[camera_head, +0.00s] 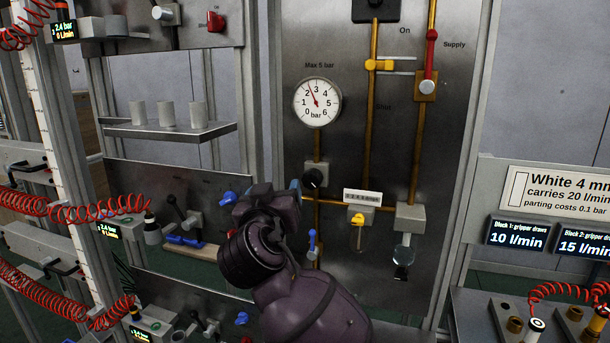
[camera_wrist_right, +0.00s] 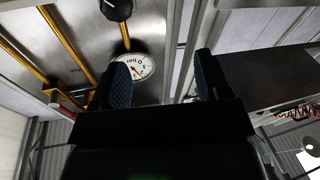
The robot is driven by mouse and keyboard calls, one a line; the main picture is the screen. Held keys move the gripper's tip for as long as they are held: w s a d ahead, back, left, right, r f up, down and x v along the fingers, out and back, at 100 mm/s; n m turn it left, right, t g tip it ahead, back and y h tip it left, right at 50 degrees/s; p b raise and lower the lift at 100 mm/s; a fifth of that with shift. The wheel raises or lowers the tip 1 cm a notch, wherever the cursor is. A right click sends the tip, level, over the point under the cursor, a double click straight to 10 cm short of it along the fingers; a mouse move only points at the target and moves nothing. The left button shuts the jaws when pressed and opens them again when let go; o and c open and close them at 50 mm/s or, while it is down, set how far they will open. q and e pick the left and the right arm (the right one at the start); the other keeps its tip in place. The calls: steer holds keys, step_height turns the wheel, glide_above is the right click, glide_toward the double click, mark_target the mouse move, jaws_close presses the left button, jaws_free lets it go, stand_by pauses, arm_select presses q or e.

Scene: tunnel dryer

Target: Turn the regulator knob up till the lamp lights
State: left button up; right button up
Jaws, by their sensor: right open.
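The regulator knob (camera_head: 314,178) is round and black, on a grey block at the middle of the steel panel, below the pressure gauge (camera_head: 316,102). The gauge needle points between 2 and 3. The knob also shows at the top edge of the right wrist view (camera_wrist_right: 116,8). My right gripper (camera_head: 272,190) is just left of the knob, apart from it. Its fingers (camera_wrist_right: 160,78) are open with nothing between them. My right arm hides part of the panel below. I cannot pick out a lit lamp. My left gripper is not in view.
Brass pipes (camera_head: 371,100) run down the panel, with a yellow valve handle (camera_head: 379,65) and a red supply lever (camera_head: 431,50). A blue handle (camera_head: 312,245) sits below the knob.

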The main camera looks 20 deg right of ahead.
mark_target(310, 182)
steer(key=w+d+m+g+h, duration=0.1)
steer(key=w+d, duration=0.1)
steer(key=w+d+f+m+g+h+p, duration=0.1)
steer(key=w+d+m, duration=0.1)
steer(key=d, duration=0.1)
steer(key=w+d+m+h+p, duration=0.1)
steer(key=w+d, duration=0.1)
steer(key=d, duration=0.1)
steer(key=shift+w+d+f+m+g, duration=0.15)
steer(key=shift+w+f+m+g, duration=0.05)
steer(key=shift+w+m+g, duration=0.2)
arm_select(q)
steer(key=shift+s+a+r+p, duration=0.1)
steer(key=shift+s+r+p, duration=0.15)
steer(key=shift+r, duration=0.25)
arm_select(e)
steer(key=shift+x, duration=0.8)
